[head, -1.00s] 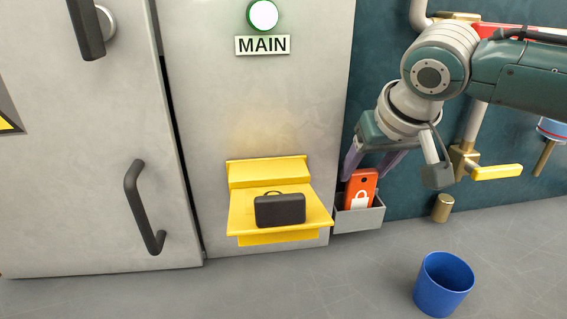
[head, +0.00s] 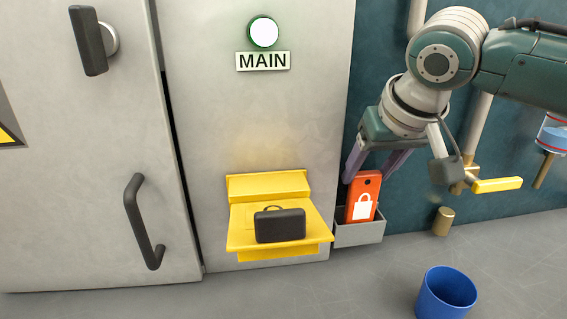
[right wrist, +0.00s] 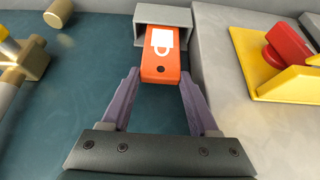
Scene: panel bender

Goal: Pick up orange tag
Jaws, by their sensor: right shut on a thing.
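The orange tag (head: 362,205) has a white padlock picture and a small dark hole near its top. It stands upright, its lower end hidden inside a small grey holder (head: 358,234) on the wall. My right gripper (head: 365,181) reaches down from above and is shut on the upper part of the tag. In the right wrist view, the tag (right wrist: 161,62) lies between the two purple fingers of the right gripper (right wrist: 158,76), with the grey holder (right wrist: 163,15) beyond. My left gripper is in neither view.
A yellow shelf (head: 240,238) with a black case (head: 280,226) is left of the holder. A yellow-handled valve (head: 497,185) and brass stub (head: 443,221) are to the right. A blue bucket (head: 446,297) stands on the floor. The grey cabinet door has a dark handle (head: 138,215).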

